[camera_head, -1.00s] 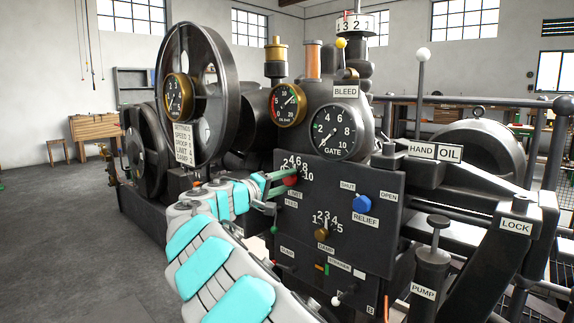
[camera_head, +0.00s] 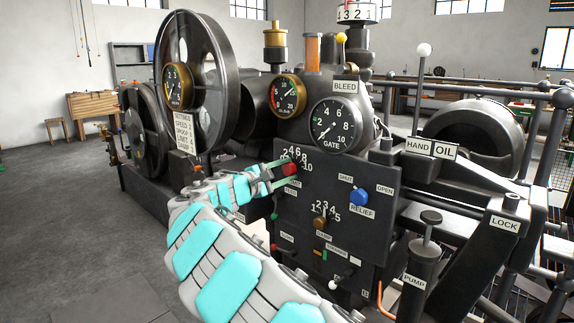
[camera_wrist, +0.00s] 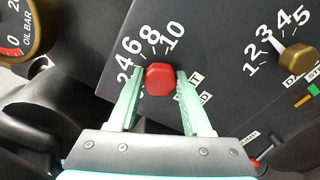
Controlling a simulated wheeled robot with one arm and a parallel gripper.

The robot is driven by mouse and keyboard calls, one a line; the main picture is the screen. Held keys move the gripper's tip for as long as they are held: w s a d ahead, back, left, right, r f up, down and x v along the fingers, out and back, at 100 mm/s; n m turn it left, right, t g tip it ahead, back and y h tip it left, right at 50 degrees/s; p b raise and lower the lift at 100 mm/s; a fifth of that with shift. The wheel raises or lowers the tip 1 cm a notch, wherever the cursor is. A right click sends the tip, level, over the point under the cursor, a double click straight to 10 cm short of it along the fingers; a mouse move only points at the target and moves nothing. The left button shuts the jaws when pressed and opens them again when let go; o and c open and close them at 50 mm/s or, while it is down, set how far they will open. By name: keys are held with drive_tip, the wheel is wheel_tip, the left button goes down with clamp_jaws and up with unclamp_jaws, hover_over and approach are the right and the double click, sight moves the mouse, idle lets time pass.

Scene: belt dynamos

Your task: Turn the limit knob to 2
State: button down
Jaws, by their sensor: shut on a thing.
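The red limit knob (camera_head: 289,169) sits at the upper left of the dark control panel (camera_head: 340,245), under an arc of white numbers from 2 to 10. In the wrist view the knob (camera_wrist: 160,78) is between the two pale green fingers of my gripper (camera_wrist: 160,88), which is shut on its sides. My gripper (camera_head: 283,173) reaches it from the left in the head view. The label below the knob is partly hidden by a finger. I cannot tell which number the knob points to.
A brass damp knob (camera_head: 320,222) and a blue relief knob (camera_head: 359,197) are on the same panel. A small green-tipped lever (camera_head: 274,216) is just below my gripper. Gauges stand above, a large flywheel (camera_head: 217,85) at left. Open floor lies at the left.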

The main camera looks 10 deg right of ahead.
drive_tip(key=shift+d+r+n, duration=0.2)
drive_tip(key=shift+r+n, duration=0.05)
drive_tip(key=shift+n, duration=0.05)
idle(0.4)
drive_tip(key=c, duration=0.7)
unclamp_jaws()
drive_tip(key=shift+d, duration=0.1)
drive_tip(key=o, duration=0.3)
drive_tip(key=shift+f, duration=0.1)
drive_tip(key=shift+o, duration=0.2)
drive_tip(key=shift+s+a, duration=0.15)
drive_tip(key=shift+a, duration=0.2)
drive_tip(key=b+v, duration=0.1)
drive_tip(key=v, duration=0.6)
drive_tip(key=shift+s, duration=0.2)
